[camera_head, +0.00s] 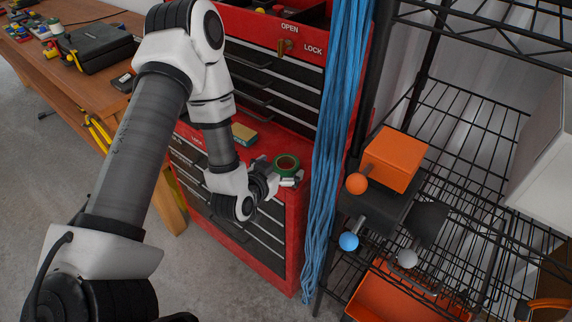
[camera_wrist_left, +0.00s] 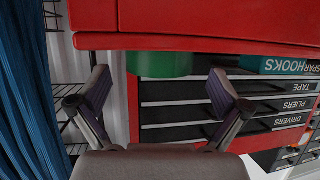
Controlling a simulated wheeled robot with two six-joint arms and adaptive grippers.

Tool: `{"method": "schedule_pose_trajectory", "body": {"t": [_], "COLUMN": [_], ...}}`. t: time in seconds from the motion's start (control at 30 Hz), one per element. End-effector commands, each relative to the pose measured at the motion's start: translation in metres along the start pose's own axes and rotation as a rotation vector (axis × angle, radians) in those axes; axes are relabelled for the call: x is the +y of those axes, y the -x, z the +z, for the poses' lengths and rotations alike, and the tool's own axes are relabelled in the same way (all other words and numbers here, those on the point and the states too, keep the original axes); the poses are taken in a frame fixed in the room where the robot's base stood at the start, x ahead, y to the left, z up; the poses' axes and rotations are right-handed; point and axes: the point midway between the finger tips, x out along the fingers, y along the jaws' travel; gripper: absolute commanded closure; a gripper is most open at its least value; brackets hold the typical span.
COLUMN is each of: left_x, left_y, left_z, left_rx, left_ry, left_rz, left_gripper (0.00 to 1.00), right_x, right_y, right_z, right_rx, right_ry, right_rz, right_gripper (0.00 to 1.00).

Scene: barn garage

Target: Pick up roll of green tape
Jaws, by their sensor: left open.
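The roll of green tape (camera_head: 286,163) lies on the red ledge of the tool chest in the head view, near the ledge's right end. My left gripper (camera_head: 288,181) is at the near side of the roll, its fingers partly hidden by its own wrist. In the left wrist view the gripper (camera_wrist_left: 160,88) is open, with a finger on either side and nothing between the pads. The green roll (camera_wrist_left: 160,64) shows beyond the fingertips, roughly centred between them. I cannot tell whether a finger touches it. My right gripper is not in view.
A yellow-topped box (camera_head: 245,134) sits on the same ledge, left of the roll. Blue cables (camera_head: 338,130) hang close on the right. A black wire rack (camera_head: 470,150) with an orange box (camera_head: 391,160) stands beyond them. A wooden workbench (camera_head: 85,85) is at left.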

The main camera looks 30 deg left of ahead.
Motion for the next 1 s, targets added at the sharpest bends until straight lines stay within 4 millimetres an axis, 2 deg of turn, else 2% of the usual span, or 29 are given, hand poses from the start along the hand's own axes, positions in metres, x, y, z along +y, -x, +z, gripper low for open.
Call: {"method": "schedule_pose_trajectory", "body": {"t": [0.13, 0.33, 0.47, 0.5, 0.87, 1.0], "left_x": [0.0, 0.0, 0.0, 0.0, 0.0, 0.0], "left_y": [-0.018, -0.02, -0.02, -0.02, -0.019, -0.015], "left_z": [-0.001, 0.0, 0.0, 0.0, 0.0, -0.012], "left_rx": [0.0, -0.002, -0.001, -0.001, -0.004, 0.0], "left_ry": [-0.001, 0.0, 0.0, 0.0, 0.001, 0.002], "left_rz": [0.0, 0.0, 0.0, 0.0, 0.0, 0.0], "left_gripper": [0.0, 0.0, 0.46, 0.6, 0.61, 0.61], "right_x": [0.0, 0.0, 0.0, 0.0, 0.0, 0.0], "right_y": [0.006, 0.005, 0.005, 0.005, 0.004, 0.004], "right_z": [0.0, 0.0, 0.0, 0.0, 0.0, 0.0], "right_rx": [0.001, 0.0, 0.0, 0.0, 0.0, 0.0], "right_ry": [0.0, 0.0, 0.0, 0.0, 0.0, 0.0], "right_rz": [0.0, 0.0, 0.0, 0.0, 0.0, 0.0], "right_gripper": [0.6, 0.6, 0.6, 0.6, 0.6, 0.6]}}
